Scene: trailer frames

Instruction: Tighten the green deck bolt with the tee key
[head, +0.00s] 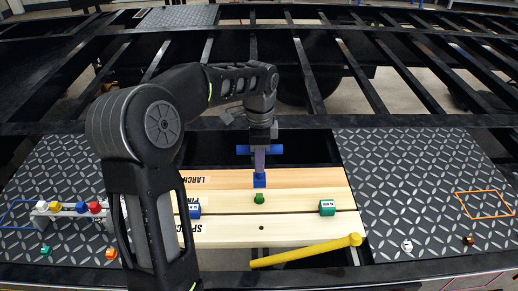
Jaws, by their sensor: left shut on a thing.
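My left gripper (262,133) is shut on the tee key (259,162) near its blue crossbar. The key hangs upright, with its grey shaft pointing down to a blue socket end. The green deck bolt (259,198) stands in the pale planks (290,232) just below the socket in the picture. The socket appears just above or behind the bolt; I cannot tell whether they touch. My right gripper is not in view.
A yellow bar (305,251) lies across the front. A rack of coloured bolts (70,208) stands at left. Loose white (407,245) and brown (468,239) pieces lie on the right tread plate (400,180).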

